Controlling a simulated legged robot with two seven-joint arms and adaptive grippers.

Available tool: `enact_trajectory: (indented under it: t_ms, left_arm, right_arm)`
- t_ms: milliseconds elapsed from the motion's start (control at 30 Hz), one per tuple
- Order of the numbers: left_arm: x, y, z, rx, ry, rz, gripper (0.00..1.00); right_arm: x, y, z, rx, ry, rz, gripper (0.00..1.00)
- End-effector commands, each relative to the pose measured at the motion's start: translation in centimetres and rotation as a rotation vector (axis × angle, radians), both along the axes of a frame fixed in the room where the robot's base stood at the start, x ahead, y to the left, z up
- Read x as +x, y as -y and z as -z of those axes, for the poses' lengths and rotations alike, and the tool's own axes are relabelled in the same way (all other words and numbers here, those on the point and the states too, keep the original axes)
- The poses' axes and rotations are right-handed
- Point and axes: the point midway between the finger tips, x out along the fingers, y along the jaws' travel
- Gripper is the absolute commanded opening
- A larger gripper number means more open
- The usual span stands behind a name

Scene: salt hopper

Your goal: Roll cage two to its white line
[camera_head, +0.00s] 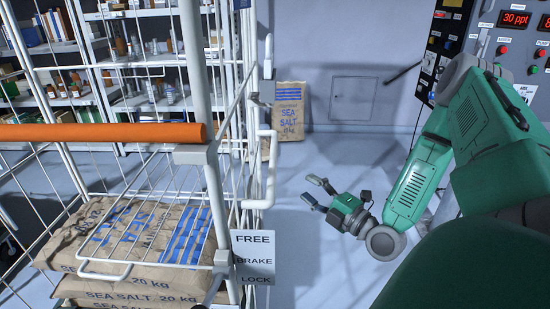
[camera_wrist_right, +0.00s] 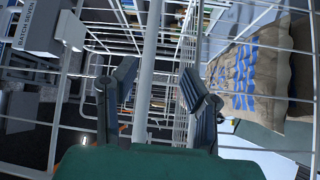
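A white wire roll cage (camera_head: 214,185) with an orange handle bar (camera_head: 105,132) fills the left of the head view. Paper sea salt sacks (camera_head: 150,235) are stacked inside it. A brake sign (camera_head: 254,257) reading FREE, BRAKE, LOCK hangs at its near corner post. No cage number and no white floor line can be made out. My right gripper (camera_head: 319,195) is open and empty, to the right of the cage and apart from the handle bar. In the right wrist view its fingers (camera_wrist_right: 160,95) are spread, with cage wires and a pale post beyond them. My left gripper is out of view.
Shelves (camera_head: 150,60) with jars and bottles stand behind the cage. A sea salt sack (camera_head: 291,110) stands against the back wall. A control panel (camera_head: 500,50) with a red 30 ppt display is at upper right. Bare floor (camera_head: 310,250) lies right of the cage.

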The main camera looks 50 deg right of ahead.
Motion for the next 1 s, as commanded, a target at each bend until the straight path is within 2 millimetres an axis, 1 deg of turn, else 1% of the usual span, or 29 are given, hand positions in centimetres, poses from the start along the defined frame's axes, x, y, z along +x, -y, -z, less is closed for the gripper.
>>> enact_trajectory:
  t_ms: [200, 333, 467, 700, 800, 900, 1000]
  left_arm:
    - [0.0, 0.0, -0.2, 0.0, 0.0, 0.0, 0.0]
    - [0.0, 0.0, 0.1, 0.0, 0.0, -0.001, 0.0]
    - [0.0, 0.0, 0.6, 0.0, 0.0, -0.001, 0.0]
    - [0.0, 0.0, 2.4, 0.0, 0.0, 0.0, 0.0]
    - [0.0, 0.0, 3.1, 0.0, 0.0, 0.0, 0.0]
    - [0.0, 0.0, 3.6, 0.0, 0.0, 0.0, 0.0]
    - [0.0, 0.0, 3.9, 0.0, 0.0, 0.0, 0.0]
  right_arm:
    - [0.3, 0.1, -0.5, -0.003, 0.054, 0.014, 0.39]
    - [1.4, 0.3, -0.5, -0.004, 0.054, 0.014, 0.39]
    - [3.7, 0.6, -0.7, -0.001, 0.057, 0.014, 0.39]
    - [8.8, 1.1, -1.3, 0.0, 0.056, 0.015, 0.39]
    - [10.6, 1.2, -1.5, -0.002, 0.054, 0.014, 0.39]
    - [12.0, 1.2, -1.7, -0.003, 0.052, 0.012, 0.39]
    - [13.0, 1.3, -2.0, -0.003, 0.05, 0.014, 0.39]
